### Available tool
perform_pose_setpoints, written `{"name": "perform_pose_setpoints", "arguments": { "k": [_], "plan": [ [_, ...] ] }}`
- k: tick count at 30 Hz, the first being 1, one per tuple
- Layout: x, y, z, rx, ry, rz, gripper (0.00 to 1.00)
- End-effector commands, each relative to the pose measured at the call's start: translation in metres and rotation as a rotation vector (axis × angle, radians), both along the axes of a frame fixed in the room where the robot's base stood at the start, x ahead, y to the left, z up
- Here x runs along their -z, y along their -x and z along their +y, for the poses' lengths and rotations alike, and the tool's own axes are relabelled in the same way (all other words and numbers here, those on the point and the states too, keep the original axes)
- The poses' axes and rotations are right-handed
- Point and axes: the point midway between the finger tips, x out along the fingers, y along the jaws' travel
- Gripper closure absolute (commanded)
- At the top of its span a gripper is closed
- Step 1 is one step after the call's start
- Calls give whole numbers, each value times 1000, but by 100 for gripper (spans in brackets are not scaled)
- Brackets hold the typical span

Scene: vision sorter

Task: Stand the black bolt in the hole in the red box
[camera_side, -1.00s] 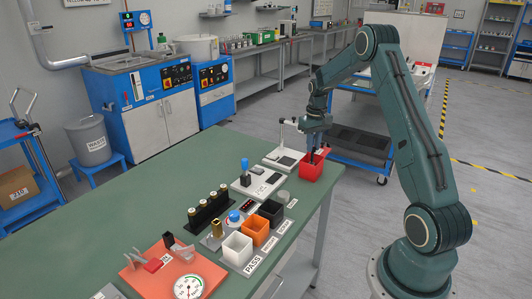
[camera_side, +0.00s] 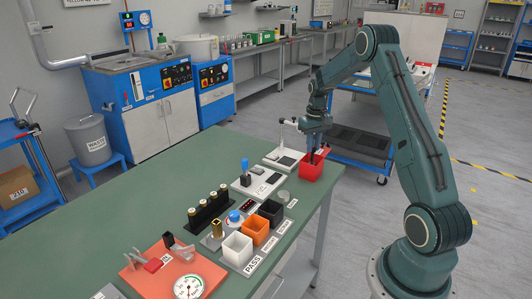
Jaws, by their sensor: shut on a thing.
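The red box (camera_side: 313,173) stands near the far right edge of the green table. My gripper (camera_side: 315,157) points down over the red box, its fingertips at the box's top opening. The fingers are shut on a small dark thing, which I take to be the black bolt. It is mostly hidden between the fingers, so its tilt does not show clearly. The hole in the box is hidden by the gripper, and I cannot tell whether the bolt is in it.
White (camera_side: 237,248), orange (camera_side: 254,230) and black (camera_side: 271,214) bins stand nearer the front. The table's left part (camera_side: 100,220) is clear.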

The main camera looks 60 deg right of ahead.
Motion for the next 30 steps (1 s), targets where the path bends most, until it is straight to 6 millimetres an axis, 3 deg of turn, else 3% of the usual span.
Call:
{"name": "perform_pose_setpoints", "arguments": {
  "k": [30],
  "plan": [
    [10,0,0,0,-1,1,100]
  ]
}}
